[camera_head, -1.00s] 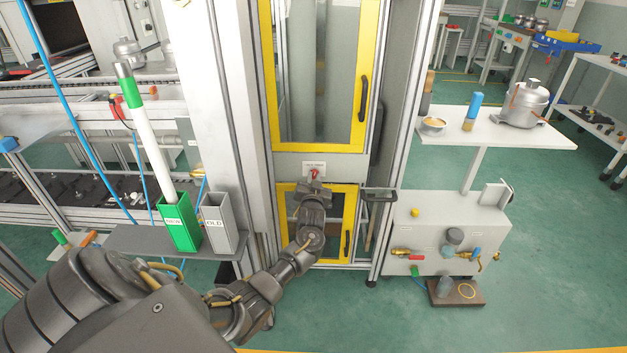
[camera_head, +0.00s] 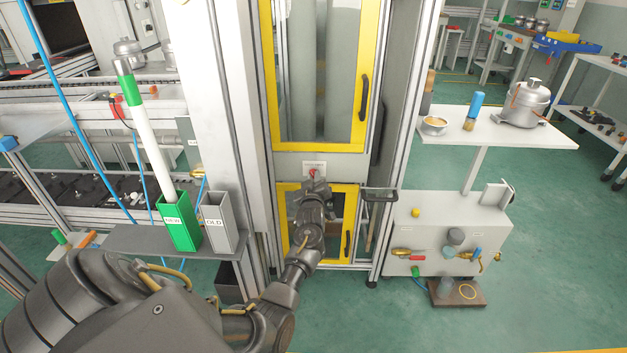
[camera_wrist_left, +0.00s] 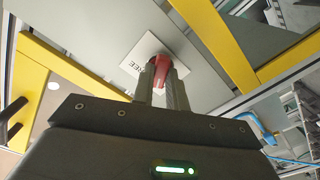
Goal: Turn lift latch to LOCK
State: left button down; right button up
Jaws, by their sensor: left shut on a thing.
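The lift latch is a small red knob (camera_head: 312,172) on a white label plate, on the grey panel between the upper and lower yellow-framed doors. In the left wrist view the red latch (camera_wrist_left: 160,66) sits between the two fingers of my left gripper (camera_wrist_left: 164,88), which is shut on it. In the head view my left gripper (camera_head: 314,184) reaches up to the latch from below and partly covers it. The plate's lettering is partly hidden, so the latch's setting cannot be read. My right gripper is not in view.
A yellow-framed upper door (camera_head: 362,90) with a black handle is above the latch, and a lower door (camera_head: 352,225) is below. A green NEW bin (camera_head: 183,228) and grey OLD bin (camera_head: 220,222) stand left. A white table (camera_head: 490,130) is at right.

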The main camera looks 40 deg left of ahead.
pick_arm(q)
jog(key=shift+f+n, duration=0.1)
jog(key=shift+n, duration=0.4)
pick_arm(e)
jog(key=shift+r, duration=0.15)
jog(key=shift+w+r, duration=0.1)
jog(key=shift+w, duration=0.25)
pick_arm(q)
jog(key=c, duration=1.4)
grip_release()
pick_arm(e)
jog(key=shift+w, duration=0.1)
pick_arm(q)
jog(key=shift+s, duration=0.1)
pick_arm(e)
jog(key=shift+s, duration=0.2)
